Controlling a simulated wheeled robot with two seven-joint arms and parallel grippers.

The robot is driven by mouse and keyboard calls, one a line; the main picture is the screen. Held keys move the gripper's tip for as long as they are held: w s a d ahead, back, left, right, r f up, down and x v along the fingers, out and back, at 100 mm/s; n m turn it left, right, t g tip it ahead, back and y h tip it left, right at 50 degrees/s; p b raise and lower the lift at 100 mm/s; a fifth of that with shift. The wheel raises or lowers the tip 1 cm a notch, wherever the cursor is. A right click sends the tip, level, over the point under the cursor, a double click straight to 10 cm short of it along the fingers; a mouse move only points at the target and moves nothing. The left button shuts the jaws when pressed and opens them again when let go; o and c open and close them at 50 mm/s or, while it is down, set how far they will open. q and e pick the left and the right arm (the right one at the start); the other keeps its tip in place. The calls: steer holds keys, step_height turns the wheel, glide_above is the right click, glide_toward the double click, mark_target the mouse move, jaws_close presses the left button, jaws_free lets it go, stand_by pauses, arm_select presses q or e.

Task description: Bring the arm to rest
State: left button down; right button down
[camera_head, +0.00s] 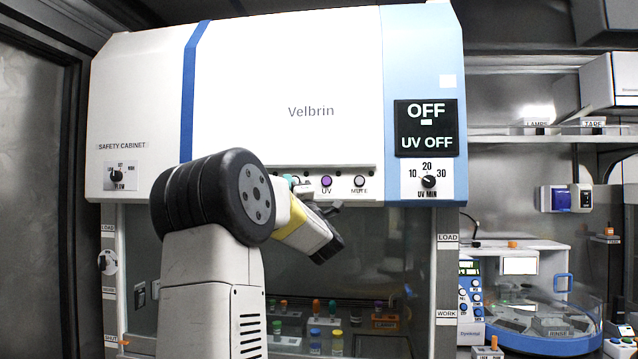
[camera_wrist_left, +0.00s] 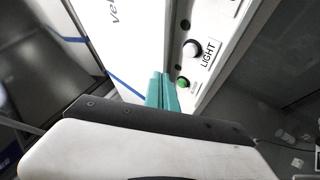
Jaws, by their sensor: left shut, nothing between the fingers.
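My left arm rises in front of the safety cabinet (camera_head: 290,60) in the head view. Its left gripper (camera_head: 293,181) is at the cabinet's button row, partly hidden by my own wrist. In the left wrist view the teal fingers (camera_wrist_left: 162,92) are shut and empty. They point towards the cabinet front, close to the LIGHT button (camera_wrist_left: 192,48) and a green lamp (camera_wrist_left: 184,82). I cannot tell whether the fingertips touch the panel. My right gripper is in neither view.
The UV button (camera_head: 326,181) and MUTE button (camera_head: 359,181) are just right of the gripper. The display (camera_head: 426,128) reads OFF and UV OFF. Several coloured-capped vials (camera_head: 315,337) stand inside the cabinet. A centrifuge-like device (camera_head: 530,320) stands at the right.

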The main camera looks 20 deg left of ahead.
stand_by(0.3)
arm_select(q)
steer(key=d+f+m+t+h, duration=0.3)
steer(key=d+m+h, duration=1)
steer(key=d, duration=0.1)
steer(key=s+d+f+m+g+h, duration=0.2)
steer(key=s+d+f+m+h, duration=0.3)
steer(key=s+d+f+m, duration=0.15)
steer(key=s+d+f+m+g, duration=0.2)
steer(key=s+f+m+g, duration=0.1)
steer(key=s+f, duration=0.4)
steer(key=s+d+f+m+g+h, duration=0.1)
steer(key=s+d+f+m+g, duration=0.1)
steer(key=s+f, duration=0.6)
steer(key=s+d+f+m+g+h, duration=0.1)
steer(key=s+f+m+g, duration=0.4)
steer(key=s, duration=0.7)
step_height(320, 180, down, 2)
steer(key=shift+d+f+g, duration=0.25)
steer(key=shift+d+g, duration=0.25)
steer(key=shift+g, duration=0.1)
